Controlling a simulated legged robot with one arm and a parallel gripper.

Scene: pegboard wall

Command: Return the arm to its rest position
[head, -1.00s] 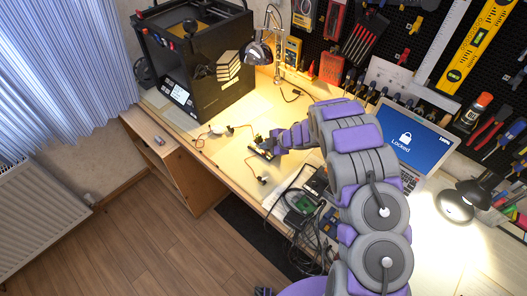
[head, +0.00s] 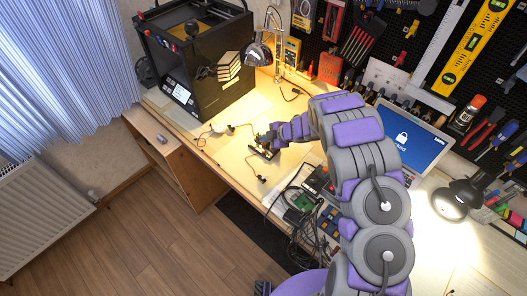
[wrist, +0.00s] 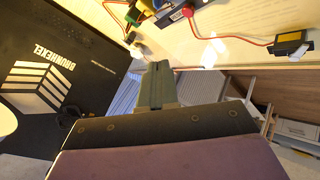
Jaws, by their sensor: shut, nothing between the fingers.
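My arm reaches up from the bottom right and bends left over the workbench (head: 236,160). My gripper (head: 266,143) is at its end, above the middle of the bench, beside small wired parts. In the wrist view my gripper (wrist: 159,72) shows its dark fingers together with nothing between them. The exact height of the fingers over the bench cannot be told.
A black 3D printer (head: 205,65) stands at the back left. A desk lamp (head: 258,52) is behind my gripper. A laptop (head: 410,140) is partly hidden by my arm. Cables and a green board (head: 300,198) lie near the front edge. The floor at left is clear.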

